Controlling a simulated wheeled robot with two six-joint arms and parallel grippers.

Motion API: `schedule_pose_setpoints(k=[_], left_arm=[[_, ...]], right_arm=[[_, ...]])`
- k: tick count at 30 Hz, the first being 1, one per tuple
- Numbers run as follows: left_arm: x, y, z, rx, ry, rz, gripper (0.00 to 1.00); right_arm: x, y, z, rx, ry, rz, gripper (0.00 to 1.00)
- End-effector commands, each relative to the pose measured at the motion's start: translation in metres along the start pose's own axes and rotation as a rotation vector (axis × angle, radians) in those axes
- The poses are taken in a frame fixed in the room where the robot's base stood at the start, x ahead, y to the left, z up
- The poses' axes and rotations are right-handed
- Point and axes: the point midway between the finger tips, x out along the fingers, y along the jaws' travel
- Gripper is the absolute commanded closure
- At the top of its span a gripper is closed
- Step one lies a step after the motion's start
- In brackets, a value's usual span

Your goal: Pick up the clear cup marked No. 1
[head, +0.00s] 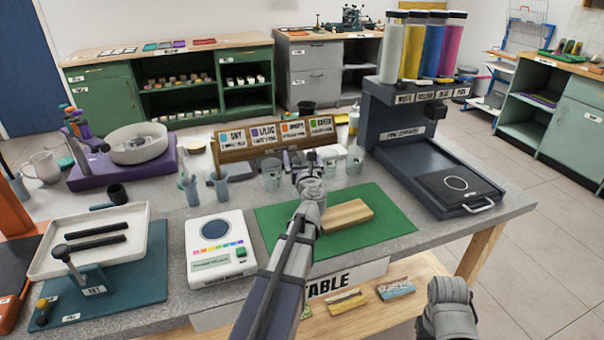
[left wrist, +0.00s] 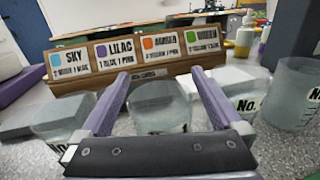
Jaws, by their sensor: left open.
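Several clear cups stand in a row on the grey table, behind the green mat. In the left wrist view one clear cup (left wrist: 160,108) stands between the spread fingers of my left gripper (left wrist: 161,75), with a gap on each side. Another cup (left wrist: 58,122) is at the left, partly behind a finger. A cup marked "No." (left wrist: 243,97) and a further cup (left wrist: 295,102) are at the right. Their numerals are hidden or cut off, so I cannot tell which is No. 1. In the head view my left gripper (head: 306,172) is open and empty, beside a cup (head: 271,173).
A wooden card rack (head: 232,156) with colour recipes stands behind the cups. A wooden block (head: 346,213) lies on the green mat (head: 385,228). A dark dispenser (head: 382,125) with coloured tubes stands at the right. A white scale-like device (head: 218,268) is at the left.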

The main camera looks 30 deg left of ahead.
Motion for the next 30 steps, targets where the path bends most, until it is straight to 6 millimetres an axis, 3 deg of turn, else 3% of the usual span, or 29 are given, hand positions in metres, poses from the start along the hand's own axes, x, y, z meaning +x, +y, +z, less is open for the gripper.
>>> schedule_pose_setpoints(k=[7,27,30], left_arm=[[0.002,0.0,-0.0001,0.0,0.0,-0.001,0.02],[0.0018,0.0,-0.0001,0.0,0.0,0.0,0.78],[0.0018,0.0,-0.0001,0.0,0.0,0.0,0.79]], right_arm=[[0.0001,0.0,0.0,0.0,0.0,0.0,0.5],[0.0001,0.0,0.0,0.0,0.0,0.0,0.5],[0.0001,0.0,0.0,0.0,0.0,0.0,0.5]])
